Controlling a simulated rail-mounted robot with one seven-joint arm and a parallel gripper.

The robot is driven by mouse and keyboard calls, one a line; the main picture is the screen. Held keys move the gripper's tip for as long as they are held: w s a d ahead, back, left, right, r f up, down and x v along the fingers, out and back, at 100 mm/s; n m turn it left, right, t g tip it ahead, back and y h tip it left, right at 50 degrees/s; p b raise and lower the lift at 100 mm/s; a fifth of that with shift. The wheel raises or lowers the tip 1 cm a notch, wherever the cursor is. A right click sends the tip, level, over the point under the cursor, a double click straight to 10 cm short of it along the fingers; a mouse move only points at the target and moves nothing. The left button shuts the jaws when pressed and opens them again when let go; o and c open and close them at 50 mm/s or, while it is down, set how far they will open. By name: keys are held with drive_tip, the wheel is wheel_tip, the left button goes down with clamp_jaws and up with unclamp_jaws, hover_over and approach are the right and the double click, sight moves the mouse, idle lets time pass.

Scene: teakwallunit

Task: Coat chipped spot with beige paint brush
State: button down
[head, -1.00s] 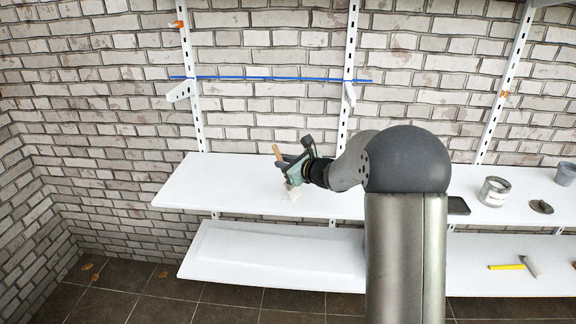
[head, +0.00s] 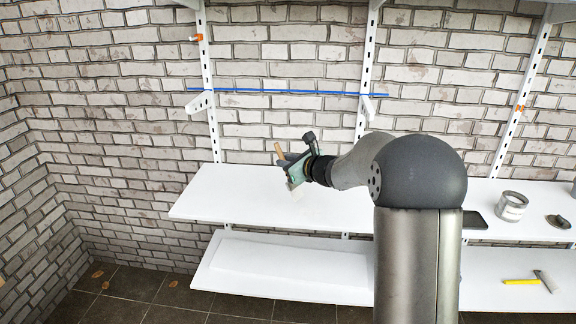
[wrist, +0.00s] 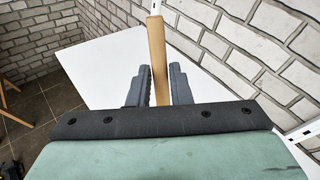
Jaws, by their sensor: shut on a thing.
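My gripper (head: 286,164) is shut on the paint brush's wooden handle (head: 279,151), above the left part of the upper white shelf (head: 225,200). In the wrist view the handle (wrist: 157,45) stands up between the two dark fingers (wrist: 160,85). A pale beige shape (head: 296,194) shows just below my gripper in the head view. I cannot tell whether it is the brush's bristles or a mark on the shelf, nor whether it touches the shelf. The chipped spot is not clearly visible.
The upper shelf's left end is clear. A dark flat object (head: 474,220), a pale can (head: 511,206) and a dark lid-like piece (head: 558,221) lie right of my arm. A yellow-handled hammer (head: 530,282) lies on the lower shelf. The brick wall is close behind.

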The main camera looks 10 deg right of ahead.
drive_tip(key=shift+r+p, duration=0.85)
drive_tip(key=shift+r, duration=0.85)
